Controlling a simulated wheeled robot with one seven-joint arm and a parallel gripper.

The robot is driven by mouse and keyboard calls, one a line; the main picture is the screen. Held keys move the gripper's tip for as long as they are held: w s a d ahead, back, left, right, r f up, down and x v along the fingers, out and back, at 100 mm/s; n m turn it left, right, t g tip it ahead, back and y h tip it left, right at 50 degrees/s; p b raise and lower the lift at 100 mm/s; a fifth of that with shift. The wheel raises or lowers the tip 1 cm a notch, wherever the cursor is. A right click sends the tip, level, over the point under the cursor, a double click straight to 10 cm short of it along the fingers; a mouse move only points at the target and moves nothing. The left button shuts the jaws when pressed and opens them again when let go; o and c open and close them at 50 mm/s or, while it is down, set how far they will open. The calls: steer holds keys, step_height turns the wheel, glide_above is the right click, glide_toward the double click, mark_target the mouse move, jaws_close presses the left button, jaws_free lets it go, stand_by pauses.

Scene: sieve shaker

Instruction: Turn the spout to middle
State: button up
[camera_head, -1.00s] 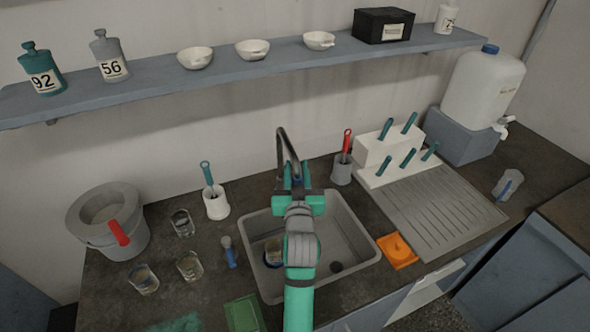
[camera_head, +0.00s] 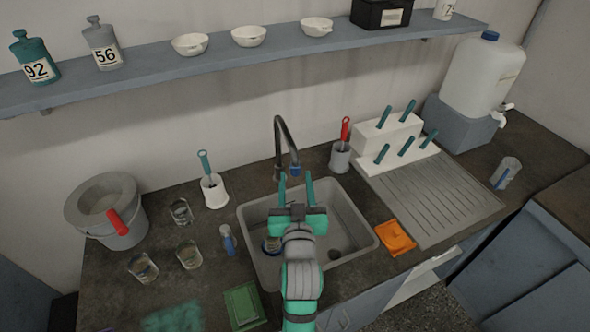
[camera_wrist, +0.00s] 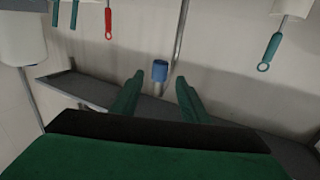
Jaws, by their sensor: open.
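The dark curved spout (camera_head: 283,128) rises from the back edge of the sink (camera_head: 368,240) and arches over, its blue-tipped outlet (camera_head: 295,170) hanging over the back part of the basin. In the wrist view the blue tip (camera_wrist: 160,71) shows ahead of my fingers, midway between them and apart from them. My gripper (camera_head: 296,180) is open and empty over the sink, its two green fingers pointing toward the spout, one on each side of the outlet in the picture. The wrist view also shows the open fingers (camera_wrist: 157,97). My arm hides part of the basin and a cup inside it.
A holder with a red-handled tool (camera_head: 340,158) stands right of the spout, and a white holder with a green brush (camera_head: 214,190) stands left. A white rack (camera_head: 385,140) and drainboard (camera_head: 440,200) are at right. Glasses (camera_head: 189,254) stand left of the sink. The shelf (camera_head: 230,62) runs above.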

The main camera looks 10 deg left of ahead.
steer(key=shift+v, duration=0.8)
